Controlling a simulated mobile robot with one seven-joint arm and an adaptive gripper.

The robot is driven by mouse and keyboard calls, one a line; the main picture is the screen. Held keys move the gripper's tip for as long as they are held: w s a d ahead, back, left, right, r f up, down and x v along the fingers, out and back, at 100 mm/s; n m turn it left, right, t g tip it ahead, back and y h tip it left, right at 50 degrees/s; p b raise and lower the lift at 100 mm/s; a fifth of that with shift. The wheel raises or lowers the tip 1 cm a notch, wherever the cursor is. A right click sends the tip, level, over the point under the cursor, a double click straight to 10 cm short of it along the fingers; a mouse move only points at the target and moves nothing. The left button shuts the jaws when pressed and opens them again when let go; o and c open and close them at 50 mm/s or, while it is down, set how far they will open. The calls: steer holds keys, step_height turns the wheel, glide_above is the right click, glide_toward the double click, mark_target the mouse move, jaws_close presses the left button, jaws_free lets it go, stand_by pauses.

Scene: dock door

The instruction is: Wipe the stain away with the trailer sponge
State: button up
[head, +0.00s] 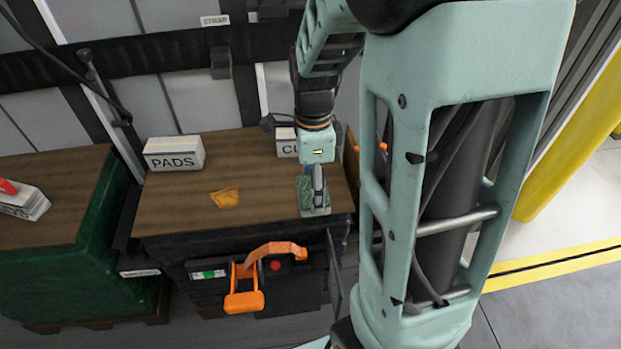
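An orange-yellow stain (225,197) lies on the brown wooden top of the dark crate (190,218), left of my gripper. A green sponge (305,188) is at the right front part of that top, on or just above a light grey piece (316,211). My gripper (318,197) points down at the sponge, with a grey finger in front of it. The finger hides part of the sponge. I cannot tell whether the fingers are closed on it or whether it is lifted.
A white box marked PADS (174,153) stands at the back left of the top. Another white labelled box (287,142) is partly hidden behind my arm. Orange handles (244,302) stick out in front. A green-sided crate (80,240) stands left. The top around the stain is clear.

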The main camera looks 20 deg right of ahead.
mark_target(305, 182)
steer(key=c, duration=0.3)
steer(key=w+n, duration=0.1)
steer(key=r+n, duration=0.1)
steer(key=n, duration=0.1)
steer(key=w+a+n, duration=0.1)
steer(key=n, duration=0.1)
steer(key=shift+w+r, duration=0.15)
steer(key=shift+w, duration=0.15)
steer(key=shift+c, duration=0.2)
steer(key=n, duration=0.2)
steer(key=w+r+n, duration=0.1)
steer(key=n, duration=0.1)
steer(key=w+a+n, duration=0.1)
steer(key=n, duration=0.1)
steer(key=shift+w+r, duration=0.15)
steer(key=shift+w, duration=0.1)
steer(key=w+n, duration=0.1)
steer(key=n, duration=0.2)
steer(key=w+a+r+n, duration=0.1)
steer(key=n, duration=0.2)
steer(key=w+a+r+n, duration=0.1)
steer(key=n, duration=0.2)
steer(key=shift+w+a+r, duration=0.2)
steer(key=shift+w+a, duration=0.05)
steer(key=shift+w, duration=0.05)
